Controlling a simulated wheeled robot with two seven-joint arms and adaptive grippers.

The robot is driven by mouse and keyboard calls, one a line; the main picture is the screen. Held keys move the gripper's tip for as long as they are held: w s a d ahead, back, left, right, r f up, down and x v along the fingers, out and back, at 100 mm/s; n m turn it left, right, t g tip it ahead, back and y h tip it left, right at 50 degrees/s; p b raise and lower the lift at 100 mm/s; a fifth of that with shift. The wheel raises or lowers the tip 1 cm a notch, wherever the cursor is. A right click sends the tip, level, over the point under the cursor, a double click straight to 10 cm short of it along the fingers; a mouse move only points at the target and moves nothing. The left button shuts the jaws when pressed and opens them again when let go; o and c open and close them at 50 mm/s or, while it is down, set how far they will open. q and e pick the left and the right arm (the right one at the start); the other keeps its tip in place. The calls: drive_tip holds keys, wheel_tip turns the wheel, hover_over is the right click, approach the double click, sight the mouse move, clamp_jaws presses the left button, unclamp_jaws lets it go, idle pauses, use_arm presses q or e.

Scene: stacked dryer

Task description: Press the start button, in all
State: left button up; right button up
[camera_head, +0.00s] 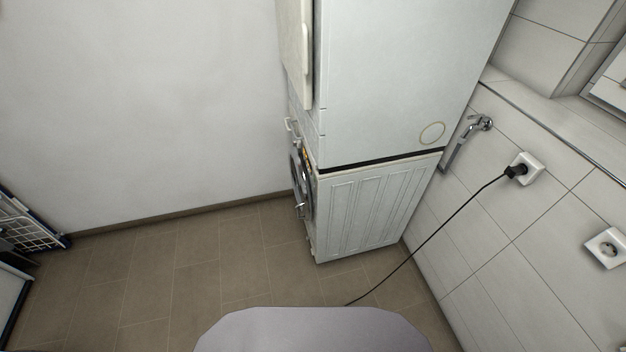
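A white stacked unit stands against the wall, seen mostly from its side. The upper machine, the dryer (395,75), sits on a lower white machine (368,212) with a round door at its left-facing front. The fronts are seen at a steep angle, and I cannot make out a start button. A white door or panel (297,50) sticks out at the upper front. Neither of my grippers is in view.
A black cable runs from a wall socket (528,168) down to the floor. A second socket (606,248) and a tap (480,124) are on the tiled right wall. A rack (30,225) stands at the far left. The tiled floor (150,275) between is clear.

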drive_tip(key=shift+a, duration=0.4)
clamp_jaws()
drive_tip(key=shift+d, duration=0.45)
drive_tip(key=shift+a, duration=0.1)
